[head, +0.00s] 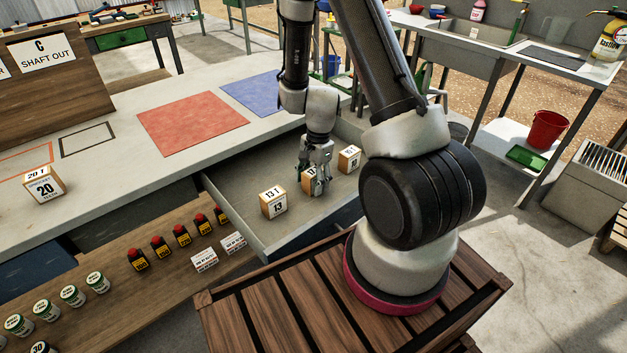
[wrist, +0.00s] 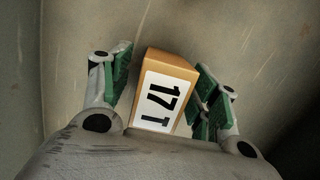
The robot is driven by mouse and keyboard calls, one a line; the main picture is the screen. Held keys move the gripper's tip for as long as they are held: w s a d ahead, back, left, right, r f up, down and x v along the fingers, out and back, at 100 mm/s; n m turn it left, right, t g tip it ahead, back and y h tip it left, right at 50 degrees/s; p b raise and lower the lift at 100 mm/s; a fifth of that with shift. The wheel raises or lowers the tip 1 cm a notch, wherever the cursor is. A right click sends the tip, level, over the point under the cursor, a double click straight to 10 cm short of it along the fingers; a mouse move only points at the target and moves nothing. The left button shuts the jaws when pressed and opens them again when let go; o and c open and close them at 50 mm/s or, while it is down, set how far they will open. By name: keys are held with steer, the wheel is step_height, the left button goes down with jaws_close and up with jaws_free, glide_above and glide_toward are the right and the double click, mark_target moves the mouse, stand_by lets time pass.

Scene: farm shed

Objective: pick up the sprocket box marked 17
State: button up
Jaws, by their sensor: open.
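The sprocket box marked 17 (wrist: 162,92) is a small tan box with a white label reading "17 T". It stands in the open drawer (head: 240,205), between two other boxes, and my gripper partly hides it in the head view (head: 308,185). My gripper (head: 318,182) points down over it. In the wrist view my gripper (wrist: 163,85) is open, with one green-padded finger on each side of the box. A small gap shows on the left side; on the right the finger is very close, and I cannot tell whether it touches.
A box marked 13 (head: 273,204) stands left of the 17 box in the drawer. Another box (head: 349,159), its number hard to read, stands to the right. A box marked 20 (head: 44,186) sits on the bench. The drawer walls surround the boxes.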

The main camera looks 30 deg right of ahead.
steer(key=shift+f, duration=0.4)
steer(key=c, duration=1.2)
